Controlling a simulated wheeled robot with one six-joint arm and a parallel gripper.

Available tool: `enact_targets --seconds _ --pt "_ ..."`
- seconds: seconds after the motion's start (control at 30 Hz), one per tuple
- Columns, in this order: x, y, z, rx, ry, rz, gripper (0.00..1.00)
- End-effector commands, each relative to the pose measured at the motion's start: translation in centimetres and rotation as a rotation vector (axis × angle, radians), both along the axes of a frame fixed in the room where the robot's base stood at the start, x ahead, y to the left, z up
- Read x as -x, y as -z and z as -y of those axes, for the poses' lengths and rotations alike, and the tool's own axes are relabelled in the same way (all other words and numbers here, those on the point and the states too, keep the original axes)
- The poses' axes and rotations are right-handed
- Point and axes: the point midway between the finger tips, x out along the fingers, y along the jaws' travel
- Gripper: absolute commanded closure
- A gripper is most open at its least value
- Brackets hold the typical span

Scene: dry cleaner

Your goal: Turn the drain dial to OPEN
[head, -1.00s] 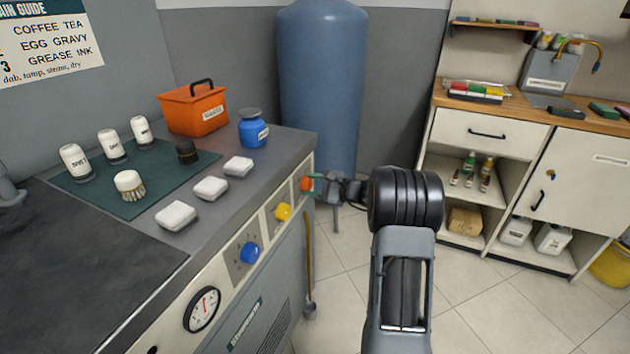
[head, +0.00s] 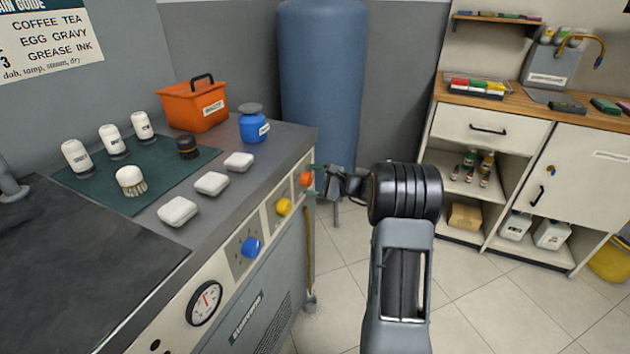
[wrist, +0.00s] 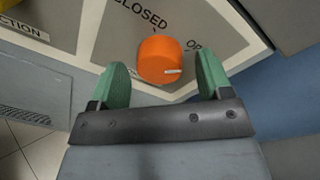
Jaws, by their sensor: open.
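The orange dial (head: 306,179) is at the far end of the machine's front panel. In the wrist view the orange dial (wrist: 160,60) sits on a plate reading CLOSED, with a second label, partly cut off, starting "OP" to its right. Its white pointer mark aims to the right, below that second label. My gripper (head: 318,180) is at the dial. In the wrist view the green fingers of my gripper (wrist: 160,77) are open, one on each side of the dial, with a visible gap on both sides.
A blue dial (head: 251,248), a yellow dial (head: 284,207) and a gauge (head: 204,303) share the panel. Bottles, brushes and white blocks stand on the machine top with an orange box (head: 196,105). A blue tank (head: 322,90) stands behind.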

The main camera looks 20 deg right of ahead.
Motion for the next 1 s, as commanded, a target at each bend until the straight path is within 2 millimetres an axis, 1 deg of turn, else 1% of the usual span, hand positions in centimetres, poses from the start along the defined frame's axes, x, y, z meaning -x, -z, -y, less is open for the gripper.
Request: enact_targets --seconds 0.23,0.37,0.8,1.0 --pt "0.2 0.0 0.2 0.001 0.001 0.001 0.28" --pt "1.1 -0.3 1.1 0.0 0.004 0.001 0.28" --pt "7.4 -1.2 6.9 0.0 0.004 0.0 0.28" --pt "9.2 -1.4 8.6 0.0 0.003 0.0 0.28"
